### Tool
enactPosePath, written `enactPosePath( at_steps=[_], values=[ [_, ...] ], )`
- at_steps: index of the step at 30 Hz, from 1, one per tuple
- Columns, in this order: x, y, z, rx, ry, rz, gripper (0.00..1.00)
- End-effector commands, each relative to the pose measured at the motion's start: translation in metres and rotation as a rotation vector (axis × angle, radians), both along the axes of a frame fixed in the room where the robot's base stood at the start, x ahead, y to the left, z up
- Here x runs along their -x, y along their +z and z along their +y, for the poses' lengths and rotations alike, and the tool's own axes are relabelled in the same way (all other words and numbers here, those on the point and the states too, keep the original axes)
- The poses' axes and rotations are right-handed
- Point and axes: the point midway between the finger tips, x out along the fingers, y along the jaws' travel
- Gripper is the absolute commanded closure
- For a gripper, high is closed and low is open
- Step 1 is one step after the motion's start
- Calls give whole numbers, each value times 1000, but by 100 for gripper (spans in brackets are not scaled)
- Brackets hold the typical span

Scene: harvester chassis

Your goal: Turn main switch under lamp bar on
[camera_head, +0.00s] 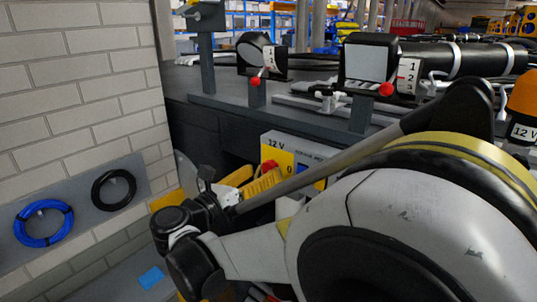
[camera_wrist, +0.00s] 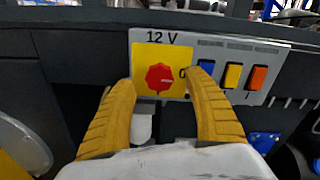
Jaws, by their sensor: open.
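The main switch is a red knob (camera_wrist: 160,77) on a yellow plate (camera_wrist: 143,52) marked "12 V", centred in the wrist view. A "0" mark shows to its right, partly behind a finger. The grey switch panel (camera_head: 283,141) is in the middle of the head view, below the lamp bar (camera_head: 300,114). My gripper (camera_wrist: 160,80) is open and empty. Its yellow ribbed fingers lie left and right of the knob in the picture, the right tip overlapping the plate's edge. I cannot tell whether they touch it. In the head view my gripper (camera_head: 262,180) is in front of the panel.
Blue, yellow and orange switches (camera_wrist: 232,76) sit right of the knob. Two lamps (camera_head: 256,55) (camera_head: 370,62) with red-tipped levers stand on the bar. A brick wall (camera_head: 85,80) is at left, with a blue cable coil (camera_head: 43,208) and a black one (camera_head: 114,190).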

Motion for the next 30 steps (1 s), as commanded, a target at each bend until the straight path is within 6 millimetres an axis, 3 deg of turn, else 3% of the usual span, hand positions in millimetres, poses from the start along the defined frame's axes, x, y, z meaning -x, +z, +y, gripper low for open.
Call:
enactPosePath(
  at_steps=[7, 18, 23, 24, 30],
  values=[
    [-27, 1, -22, -1, -1, 0, 38],
    [-32, 0, -26, -2, 1, 0, 38],
    [-32, 0, -26, -2, 1, 0, 86],
    [-32, 0, -26, -2, 1, 0, 92],
    [-32, 0, -26, -2, 0, 0, 92]
  ],
)
